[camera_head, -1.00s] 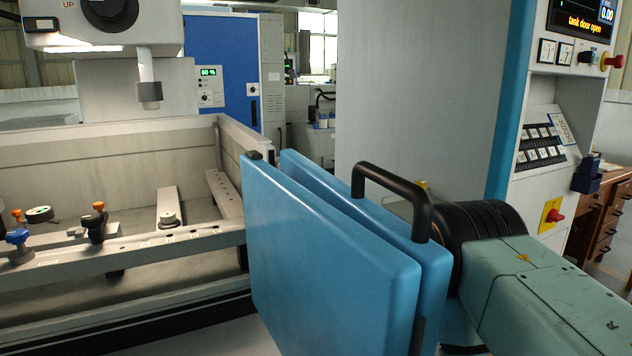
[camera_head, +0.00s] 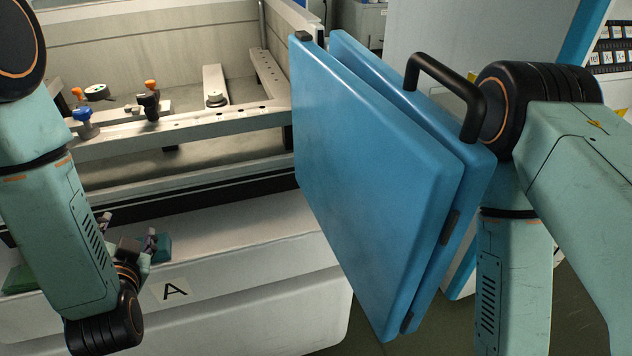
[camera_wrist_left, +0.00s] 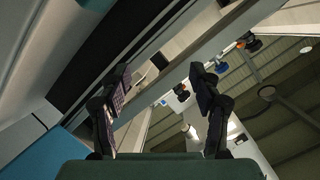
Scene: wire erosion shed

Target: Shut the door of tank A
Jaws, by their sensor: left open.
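The door of tank A is a blue two-panel folding door (camera_head: 370,180). It stands open, folded and jutting forward from the right end of the tank front. Its black bar handle (camera_head: 446,73) is at the top of the rear panel. A label "A" (camera_head: 172,290) is on the pale tank front. My left gripper (camera_head: 133,238) is low in front of the tank, left of the label and well apart from the door. In the left wrist view its two dark fingers (camera_wrist_left: 160,95) are spread with nothing between them. My right gripper is hidden; only its arm shows, close behind the door.
The tank (camera_head: 200,172) is open at the front, with a clamp rail (camera_head: 195,128) carrying several small fixtures inside. Part of a control panel (camera_head: 612,55) shows at the upper right. The space between my left gripper and the door is clear.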

